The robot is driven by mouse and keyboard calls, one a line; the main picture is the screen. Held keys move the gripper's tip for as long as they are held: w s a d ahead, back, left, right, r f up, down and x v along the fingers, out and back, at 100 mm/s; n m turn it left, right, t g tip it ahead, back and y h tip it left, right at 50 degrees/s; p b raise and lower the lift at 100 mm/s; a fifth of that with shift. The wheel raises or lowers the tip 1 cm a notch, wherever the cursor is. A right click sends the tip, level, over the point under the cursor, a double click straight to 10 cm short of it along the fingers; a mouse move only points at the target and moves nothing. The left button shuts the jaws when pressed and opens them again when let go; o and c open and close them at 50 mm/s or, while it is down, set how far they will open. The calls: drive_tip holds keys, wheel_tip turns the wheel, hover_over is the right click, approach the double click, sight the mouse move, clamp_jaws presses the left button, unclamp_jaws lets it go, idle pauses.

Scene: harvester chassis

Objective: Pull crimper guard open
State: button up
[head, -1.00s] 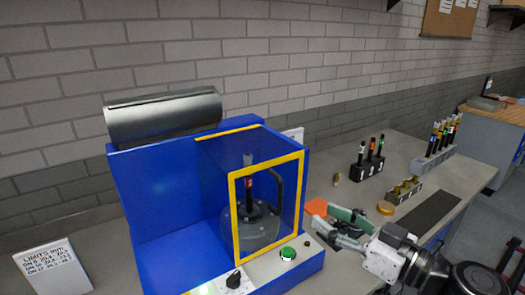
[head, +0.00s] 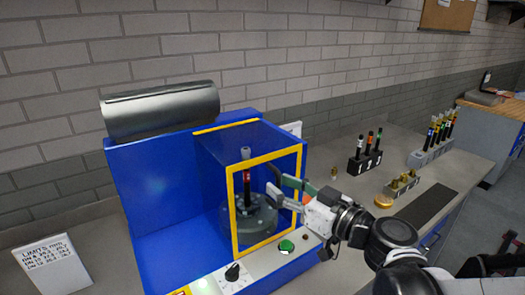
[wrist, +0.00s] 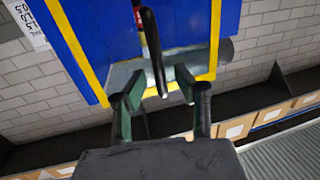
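The crimper guard (head: 233,205) is a see-through blue box with a yellow-edged front on the blue crimper (head: 150,215). It looks shut. Its dark bar handle (wrist: 152,50) stands out from the front; in the head view my gripper partly hides it. My gripper (head: 277,196) is at the guard's right front, by the handle. In the wrist view its green and grey fingers (wrist: 158,88) are spread apart, with the handle's end between them. I see no clear contact. Behind the guard a hose with a red band (head: 246,180) stands in the grey round crimp head.
A green button (head: 286,247) and a black knob (head: 233,273) sit on the front panel below the guard. Right of my arm are a black rack (head: 365,165), brass fittings (head: 402,184) and a brass disc (head: 383,201). A limits card (head: 52,265) stands at left.

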drive_tip(key=shift+x, duration=0.8)
clamp_jaws()
